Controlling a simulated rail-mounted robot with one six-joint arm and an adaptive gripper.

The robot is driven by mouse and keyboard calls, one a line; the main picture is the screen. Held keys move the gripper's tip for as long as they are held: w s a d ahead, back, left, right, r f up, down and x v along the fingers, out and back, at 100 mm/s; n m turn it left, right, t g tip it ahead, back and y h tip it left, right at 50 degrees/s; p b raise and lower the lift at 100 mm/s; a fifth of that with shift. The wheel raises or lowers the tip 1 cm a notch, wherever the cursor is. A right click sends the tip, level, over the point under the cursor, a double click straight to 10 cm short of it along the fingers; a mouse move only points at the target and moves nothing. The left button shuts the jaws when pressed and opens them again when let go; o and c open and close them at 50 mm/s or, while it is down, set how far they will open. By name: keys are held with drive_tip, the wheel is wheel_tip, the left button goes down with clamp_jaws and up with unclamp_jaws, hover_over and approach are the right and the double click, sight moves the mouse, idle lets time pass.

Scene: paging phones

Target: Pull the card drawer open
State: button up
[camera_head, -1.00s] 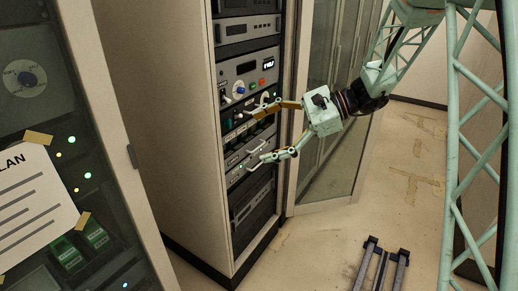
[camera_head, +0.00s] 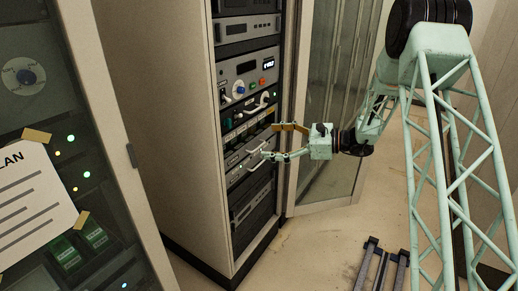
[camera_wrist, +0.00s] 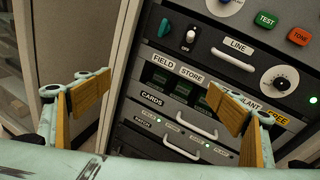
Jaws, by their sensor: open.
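The card drawer (camera_wrist: 162,106) is a dark rack panel labelled CARDS, with a pale bar handle (camera_wrist: 190,126) in the wrist view. In the head view, the pale handles (camera_head: 256,147) near my lower fingertip are too small to tell apart. My gripper (camera_head: 271,142) is open in front of the rack, its fingers pointing left at it. In the wrist view, my gripper (camera_wrist: 160,84) has its wood-padded fingers spread on either side of the labels, with nothing between them. The card drawer's handle lies below and right of the midpoint between the tips. The drawer looks flush.
Above is a LINE panel with its own handle (camera_wrist: 232,60) and a knob (camera_wrist: 280,80). A PATCH panel with a handle (camera_wrist: 182,149) is just below. An open glass cabinet door (camera_head: 325,120) stands right of the rack. A dark floor frame (camera_head: 382,262) lies below.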

sight(260, 147)
drive_tip(key=w+d+f+m+t, duration=0.4)
drive_tip(key=w+d+f, duration=0.3)
drive_tip(key=w+f, duration=0.3)
wheel_tip(260, 147, down, 4)
drive_tip(key=shift+d+r+m+t, duration=0.15)
drive_tip(key=shift+m+t, duration=0.25)
drive_tip(key=shift+m, duration=0.4)
drive_tip(key=shift+w, duration=0.1)
drive_tip(key=shift+b+x, duration=1)
drive_tip(key=shift+x, duration=5.85)
drive_tip(key=shift+c, duration=0.7)
drive_tip(key=c, duration=0.9)
drive_tip(key=shift+d, duration=0.1)
